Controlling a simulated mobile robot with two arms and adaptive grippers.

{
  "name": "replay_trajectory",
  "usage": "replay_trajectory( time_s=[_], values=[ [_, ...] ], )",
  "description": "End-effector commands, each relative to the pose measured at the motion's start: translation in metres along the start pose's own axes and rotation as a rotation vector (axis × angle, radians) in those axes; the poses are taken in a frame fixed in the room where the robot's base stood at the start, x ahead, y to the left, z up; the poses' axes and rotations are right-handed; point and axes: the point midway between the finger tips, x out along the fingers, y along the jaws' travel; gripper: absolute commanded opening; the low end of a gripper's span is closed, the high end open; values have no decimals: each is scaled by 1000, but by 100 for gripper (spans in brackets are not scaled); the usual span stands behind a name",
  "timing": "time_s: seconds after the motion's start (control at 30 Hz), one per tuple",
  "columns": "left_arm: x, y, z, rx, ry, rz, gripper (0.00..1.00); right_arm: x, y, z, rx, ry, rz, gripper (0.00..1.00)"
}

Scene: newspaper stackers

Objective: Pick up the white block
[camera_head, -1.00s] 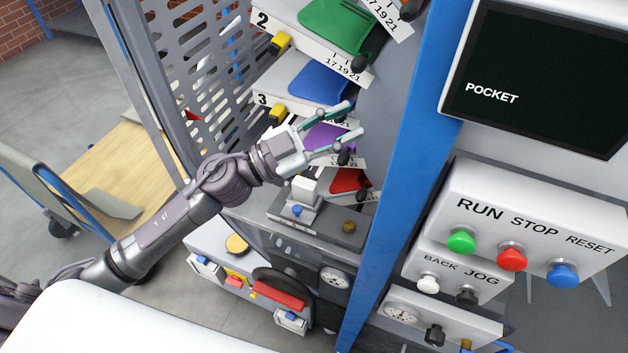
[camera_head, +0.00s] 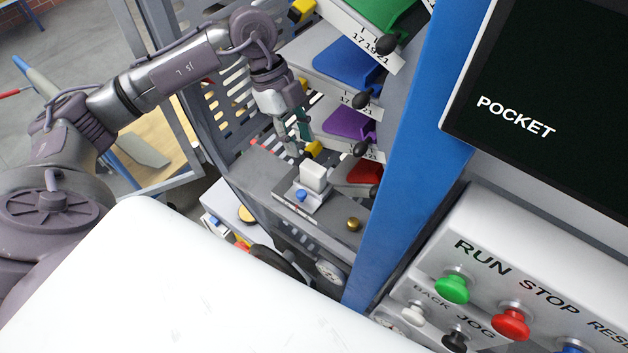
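The white block (camera_head: 314,176) sits upright on a small grey fixture (camera_head: 299,200) with a blue knob, on the grey shelf of the machine. My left gripper (camera_head: 296,143) points down, just above and to the left of the block, apart from it in the picture. Its fingers look spread, with nothing visible between them, though they are seen at an angle. My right gripper is not in view.
Slanted trays with blue (camera_head: 347,67), purple (camera_head: 349,121) and red (camera_head: 363,172) pieces rise behind the block. A brass knob (camera_head: 353,224) stands to its right. A blue post (camera_head: 412,150) and a button panel (camera_head: 530,270) are further right.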

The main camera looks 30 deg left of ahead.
Motion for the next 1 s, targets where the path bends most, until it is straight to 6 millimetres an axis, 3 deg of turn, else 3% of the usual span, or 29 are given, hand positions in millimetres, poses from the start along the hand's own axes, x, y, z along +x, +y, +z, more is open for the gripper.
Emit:
replay_trajectory(
  time_s=[0.03,0.1,0.37,0.67,0.93,1.0],
  values=[
    [20,0,3,2,2,1,36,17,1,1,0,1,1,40],
    [33,0,2,1,3,1,36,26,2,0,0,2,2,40],
    [51,0,1,2,3,-1,36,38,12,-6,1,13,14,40],
    [93,-2,5,3,4,0,36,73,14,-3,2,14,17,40],
    [96,-2,3,2,3,-1,36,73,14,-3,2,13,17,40],
    [96,-2,3,2,3,-1,28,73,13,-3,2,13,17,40]
  ],
)
